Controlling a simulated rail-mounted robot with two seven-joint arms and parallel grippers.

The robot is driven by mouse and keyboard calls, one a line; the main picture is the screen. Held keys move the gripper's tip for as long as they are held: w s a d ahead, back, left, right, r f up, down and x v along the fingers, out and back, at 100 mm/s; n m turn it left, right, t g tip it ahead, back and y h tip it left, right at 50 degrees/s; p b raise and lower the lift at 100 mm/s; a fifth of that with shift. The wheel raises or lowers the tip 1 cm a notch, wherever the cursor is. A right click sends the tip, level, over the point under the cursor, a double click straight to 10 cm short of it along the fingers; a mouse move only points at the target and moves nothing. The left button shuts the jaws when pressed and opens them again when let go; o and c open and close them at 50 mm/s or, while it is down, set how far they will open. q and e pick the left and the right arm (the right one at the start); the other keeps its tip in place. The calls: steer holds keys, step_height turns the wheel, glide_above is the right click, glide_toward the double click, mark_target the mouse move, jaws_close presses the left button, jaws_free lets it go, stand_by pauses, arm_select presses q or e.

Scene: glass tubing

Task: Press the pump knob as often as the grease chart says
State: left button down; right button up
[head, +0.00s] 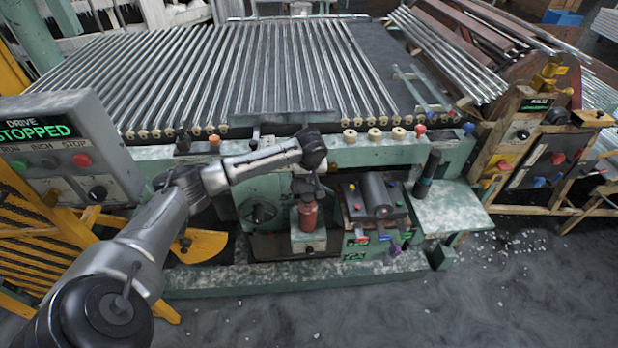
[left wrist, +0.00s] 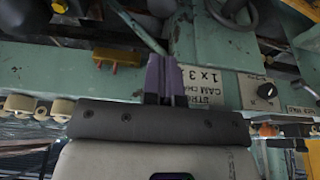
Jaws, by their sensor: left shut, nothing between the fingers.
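A red bottle-shaped body (head: 308,214), apparently the pump, stands upright on the front of the green machine. My left gripper (head: 306,187) points down right over its top, shut and empty. The pump knob is hidden by the gripper, and I cannot tell whether the fingers touch it. In the left wrist view the shut left fingers (left wrist: 164,82) stand in front of green machine panels. My right gripper is not in view.
A handwheel (head: 258,211) is left of the bottle, a dark roller unit (head: 379,195) with coloured buttons right of it. A grey control box (head: 60,150) reads "DRIVE STOPPED". Glass tubes (head: 235,75) lie behind.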

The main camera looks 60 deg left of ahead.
arm_select(q)
steer(key=b, duration=0.3)
glide_toward(308, 196)
steer(key=x, duration=0.5)
steer(key=shift+a, duration=0.15)
steer(key=shift+f, duration=0.85)
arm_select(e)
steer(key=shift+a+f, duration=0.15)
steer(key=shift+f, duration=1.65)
